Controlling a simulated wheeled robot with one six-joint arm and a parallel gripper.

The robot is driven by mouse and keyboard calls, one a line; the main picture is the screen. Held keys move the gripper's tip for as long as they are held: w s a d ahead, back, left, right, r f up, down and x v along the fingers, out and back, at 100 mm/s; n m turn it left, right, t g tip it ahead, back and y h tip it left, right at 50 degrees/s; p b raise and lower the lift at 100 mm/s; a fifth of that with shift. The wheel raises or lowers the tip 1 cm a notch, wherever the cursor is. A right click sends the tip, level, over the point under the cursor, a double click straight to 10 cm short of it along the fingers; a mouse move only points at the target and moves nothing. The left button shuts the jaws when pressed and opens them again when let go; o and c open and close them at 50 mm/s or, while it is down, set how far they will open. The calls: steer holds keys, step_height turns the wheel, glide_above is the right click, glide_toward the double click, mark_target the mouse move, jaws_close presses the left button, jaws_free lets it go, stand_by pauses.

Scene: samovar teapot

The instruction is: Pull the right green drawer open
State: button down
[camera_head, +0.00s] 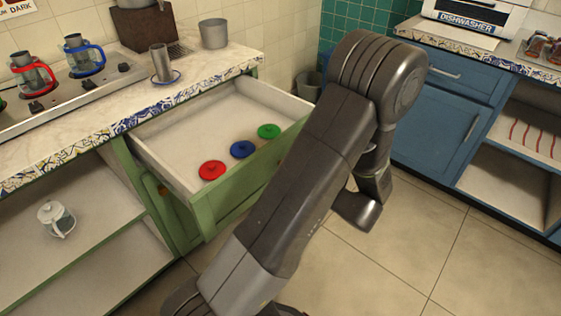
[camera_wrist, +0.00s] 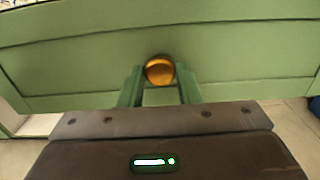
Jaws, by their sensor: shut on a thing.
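The green drawer (camera_head: 215,205) under the counter stands well open in the head view. Its white inside shows, with a red lid (camera_head: 212,170), a blue lid (camera_head: 243,149) and a green lid (camera_head: 269,131) lying in it near the front. In the wrist view the green drawer front (camera_wrist: 75,62) fills the upper part, with a round brass knob (camera_wrist: 159,69) at its middle. My gripper (camera_wrist: 160,78) is shut on this knob, one green finger at each side. In the head view my arm hides the knob and the fingers.
Blue cabinets (camera_head: 433,110) stand at the right. The tiled floor (camera_head: 420,235) between is clear.

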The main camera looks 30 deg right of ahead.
steer(key=shift+s+d, duration=0.25)
steer(key=shift+s, duration=0.4)
steer(key=c, duration=1)
jaws_free()
steer(key=shift+c, duration=0.2)
steer(key=p+v, duration=0.1)
steer(key=v, duration=1.2)
steer(key=shift+s, duration=0.4)
steer(key=shift+d, duration=0.1)
steer(key=x, duration=1.4)
steer(key=shift+b, duration=0.45)
